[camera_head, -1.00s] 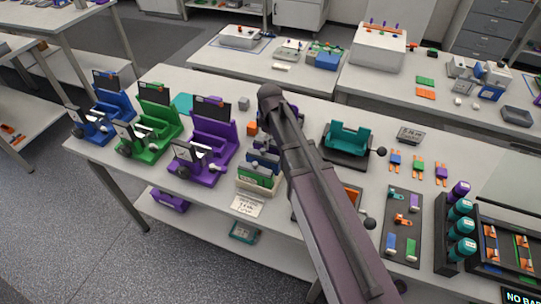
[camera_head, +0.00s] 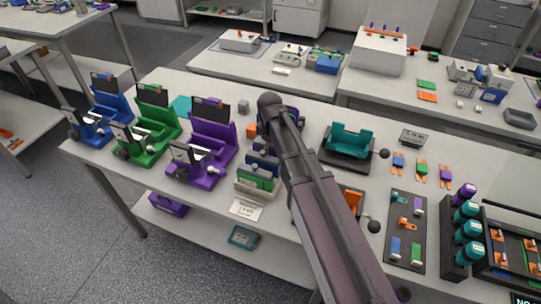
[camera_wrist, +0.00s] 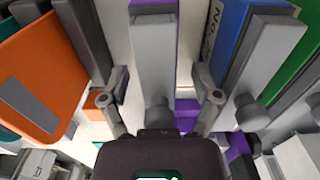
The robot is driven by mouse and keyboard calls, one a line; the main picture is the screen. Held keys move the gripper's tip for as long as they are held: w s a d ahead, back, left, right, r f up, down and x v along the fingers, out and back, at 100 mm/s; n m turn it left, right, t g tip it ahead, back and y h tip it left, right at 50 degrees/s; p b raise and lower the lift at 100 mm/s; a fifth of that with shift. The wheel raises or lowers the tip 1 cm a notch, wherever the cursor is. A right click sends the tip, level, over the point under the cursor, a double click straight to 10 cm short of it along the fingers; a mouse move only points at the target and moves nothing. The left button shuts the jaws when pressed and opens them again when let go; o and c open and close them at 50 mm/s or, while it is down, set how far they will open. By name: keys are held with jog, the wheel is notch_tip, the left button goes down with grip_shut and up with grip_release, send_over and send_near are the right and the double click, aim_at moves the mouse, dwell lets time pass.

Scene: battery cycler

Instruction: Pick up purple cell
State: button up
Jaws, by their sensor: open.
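Several purple items could be the purple cell. In the head view a purple pouch with orange tabs (camera_head: 445,175) lies on the table at right, beside blue and green ones. A small purple block (camera_head: 419,206) lies on a dark tray, and a purple cylinder (camera_head: 466,190) tops the black rack. In the wrist view a purple strip (camera_wrist: 184,45) shows beside a grey plate (camera_wrist: 155,60), and another purple part (camera_wrist: 186,112) shows below it. My gripper (camera_wrist: 161,103) is open, its fingers apart on either side of the grey plate. The arm hides it in the head view.
Blue (camera_head: 98,120), green (camera_head: 150,130) and purple (camera_head: 205,150) fixtures stand at left. A holder of upright plates (camera_head: 260,170) is left of my arm. A teal cradle (camera_head: 348,143) stands to its right. In the wrist view an orange panel (camera_wrist: 40,70) and a blue block (camera_wrist: 228,40) flank the fingers.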

grip_shut()
jog(key=shift+r, duration=0.2)
dwell(0.3)
notch_tip(320, 180, up, 10)
jog(key=p, duration=1)
jog(key=shift+f, duration=0.2)
dwell(0.4)
